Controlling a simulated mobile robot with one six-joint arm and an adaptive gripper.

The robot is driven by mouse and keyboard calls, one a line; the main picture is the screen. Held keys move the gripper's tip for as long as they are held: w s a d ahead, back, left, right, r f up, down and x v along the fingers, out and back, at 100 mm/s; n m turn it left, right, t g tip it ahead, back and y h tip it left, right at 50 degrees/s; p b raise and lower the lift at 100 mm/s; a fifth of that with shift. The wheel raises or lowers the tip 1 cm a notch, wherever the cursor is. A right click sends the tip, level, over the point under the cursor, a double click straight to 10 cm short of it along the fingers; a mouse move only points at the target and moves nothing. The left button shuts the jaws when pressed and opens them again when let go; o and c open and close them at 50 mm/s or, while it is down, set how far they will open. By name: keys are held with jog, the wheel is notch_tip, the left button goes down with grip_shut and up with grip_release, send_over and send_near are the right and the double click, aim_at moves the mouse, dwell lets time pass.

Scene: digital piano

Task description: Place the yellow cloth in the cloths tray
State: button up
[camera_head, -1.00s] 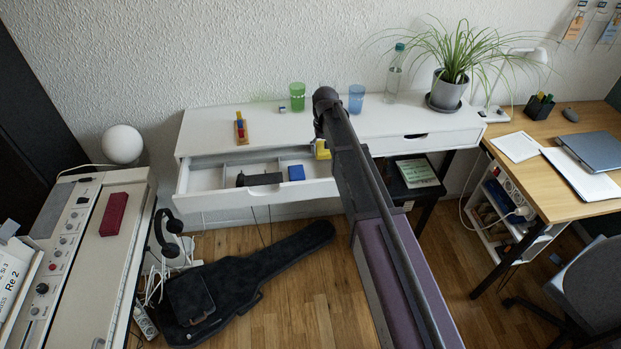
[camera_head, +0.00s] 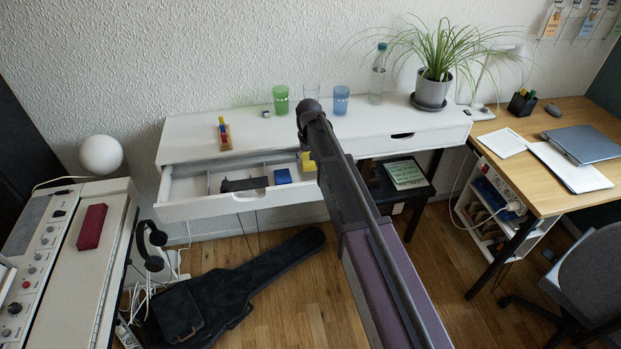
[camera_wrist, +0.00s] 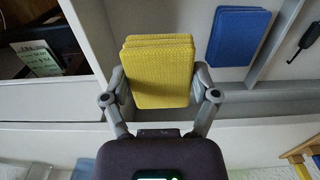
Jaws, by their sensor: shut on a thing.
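The yellow cloth (camera_wrist: 158,72) is a folded stack, held between the two fingers of my gripper (camera_wrist: 160,85) in the wrist view. My gripper is shut on its sides. In the head view the yellow cloth (camera_head: 307,161) shows just left of my arm, over the right part of the open drawer (camera_head: 195,211); my fingers are hidden there. A folded blue cloth (camera_wrist: 237,37) lies in a drawer compartment beside it, also seen in the head view (camera_head: 283,176). I cannot tell whether the yellow cloth touches the drawer floor.
Thin dividers split the drawer; a dark object (camera_head: 245,184) lies left of the blue cloth. On the white desk top (camera_head: 190,135) stand a green cup (camera_head: 281,99), a blue cup (camera_head: 341,100), a bottle (camera_head: 377,80) and a potted plant (camera_head: 432,90).

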aim_at(309, 178)
jog(key=shift+f+b, duration=0.65)
jog(key=shift+f, duration=0.35)
jog(key=shift+f, duration=0.1)
jog(key=shift+f+b, duration=1.8)
jog(key=shift+b, duration=0.1)
jog(key=shift+f, duration=0.15)
jog(key=o, duration=0.8)
jog(key=shift+c, duration=0.2)
notch_tip(309, 178, up, 12)
jog(key=p, duration=1.2)
jog(key=shift+r, duration=0.2)
